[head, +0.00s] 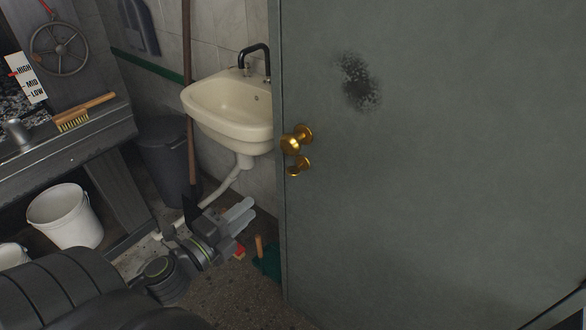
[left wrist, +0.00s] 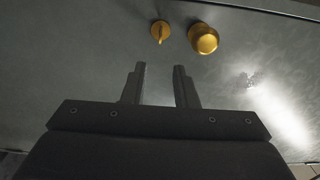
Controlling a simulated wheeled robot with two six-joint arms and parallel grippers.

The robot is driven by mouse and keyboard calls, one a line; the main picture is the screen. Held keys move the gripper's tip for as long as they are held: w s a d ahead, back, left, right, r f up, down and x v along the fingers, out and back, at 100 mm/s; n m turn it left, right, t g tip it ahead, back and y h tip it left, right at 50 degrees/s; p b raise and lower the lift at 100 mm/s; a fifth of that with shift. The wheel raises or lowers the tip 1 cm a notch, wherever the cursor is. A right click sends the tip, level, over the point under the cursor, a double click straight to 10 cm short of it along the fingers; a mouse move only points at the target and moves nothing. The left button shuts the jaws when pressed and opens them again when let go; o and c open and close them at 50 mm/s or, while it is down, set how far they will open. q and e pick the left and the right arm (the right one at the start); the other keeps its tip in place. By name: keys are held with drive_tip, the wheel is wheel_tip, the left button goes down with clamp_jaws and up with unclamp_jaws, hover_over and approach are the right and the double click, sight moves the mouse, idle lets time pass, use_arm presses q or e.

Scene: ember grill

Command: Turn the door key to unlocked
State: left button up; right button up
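The brass door key (head: 299,165) sits in the grey-green door (head: 430,190) just below the round brass knob (head: 297,138), near the door's left edge. In the left wrist view the key (left wrist: 160,31) shows as a small round brass piece with a thin grip, beside the knob (left wrist: 203,39). My left gripper (head: 249,207) is below and left of the key in the head view, apart from it. In the left wrist view its two fingers (left wrist: 160,70) are spread with nothing between them. My right gripper is not in view.
A cream sink (head: 228,112) hangs left of the door. A grey bin (head: 164,155), a pole (head: 188,100) and a white bucket (head: 66,216) stand further left. A grill bench (head: 62,150) with a brush (head: 84,112) is at far left.

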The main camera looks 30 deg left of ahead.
use_arm(q)
drive_tip(key=w+p, duration=0.2)
approach(293, 170)
drive_tip(key=w, duration=0.7)
drive_tip(key=w+d, duration=0.1)
drive_tip(key=w, duration=0.2)
drive_tip(key=shift+f, duration=0.1)
idle(0.4)
clamp_jaws()
